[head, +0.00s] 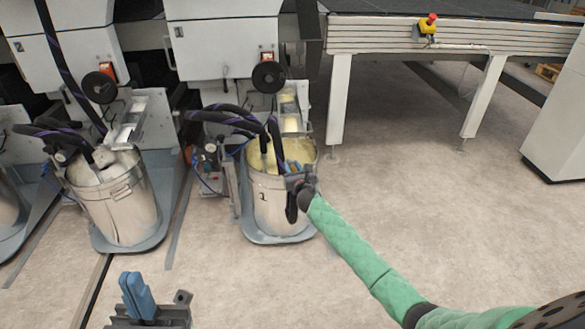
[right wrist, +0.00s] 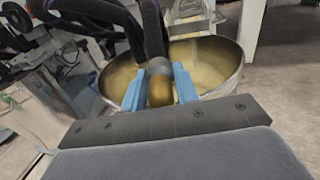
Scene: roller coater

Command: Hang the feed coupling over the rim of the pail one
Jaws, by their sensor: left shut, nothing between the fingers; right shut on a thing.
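Pail one (head: 275,207), a steel pail with a "1" on its side and yellowish liquid inside, stands at the middle of the head view. Its rim also shows in the right wrist view (right wrist: 232,80). My right gripper (head: 291,168) is at the pail's front right rim. Its blue fingers are shut on the feed coupling (right wrist: 160,86), a brass-coloured cylinder on the end of a black hose. The coupling is over the pail's opening in the wrist view; whether it touches the rim I cannot tell. My left gripper (head: 137,295) is shut and empty, low in the head view, away from the pails.
Another steel pail (head: 120,205) with hoses stands to the left. Black hoses (head: 235,118) arch over pail one from the white machine (head: 222,45) behind. A table (head: 470,38) with an emergency button (head: 428,24) stands at the back right. The floor to the right is clear.

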